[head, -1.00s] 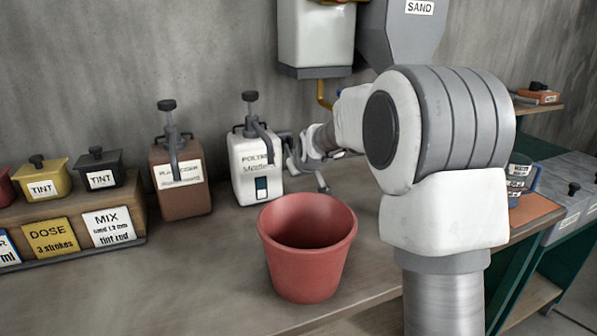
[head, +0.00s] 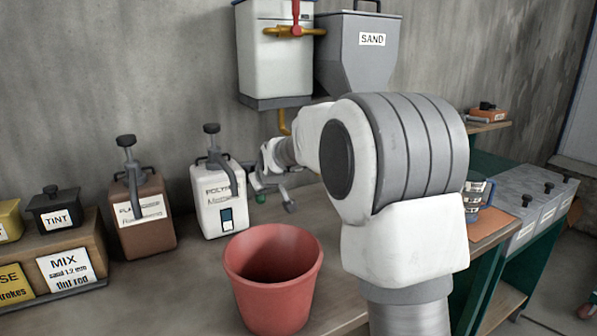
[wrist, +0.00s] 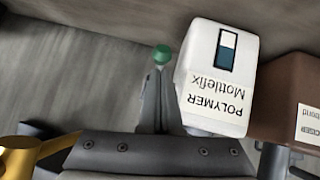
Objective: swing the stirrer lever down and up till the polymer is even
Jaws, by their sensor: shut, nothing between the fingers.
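The polymer container (head: 210,212) is a white box with a black pump on top and a two-tone white and dark blue window on its front. It appears upside down in the wrist view (wrist: 205,75). A green knob (wrist: 162,55), seemingly the stirrer lever's end, shows beside the container. It is a small green spot in the head view (head: 260,198). My gripper (wrist: 160,80) is shut and empty, its fingertips close to the knob. I cannot tell whether they touch. The lever's shaft is mostly hidden behind my fingers.
A red bucket (head: 273,305) stands on the bench in front of the polymer container. A brown container (head: 143,235) stands to its left. A white tank (head: 275,60) and a grey sand hopper (head: 357,65) hang above.

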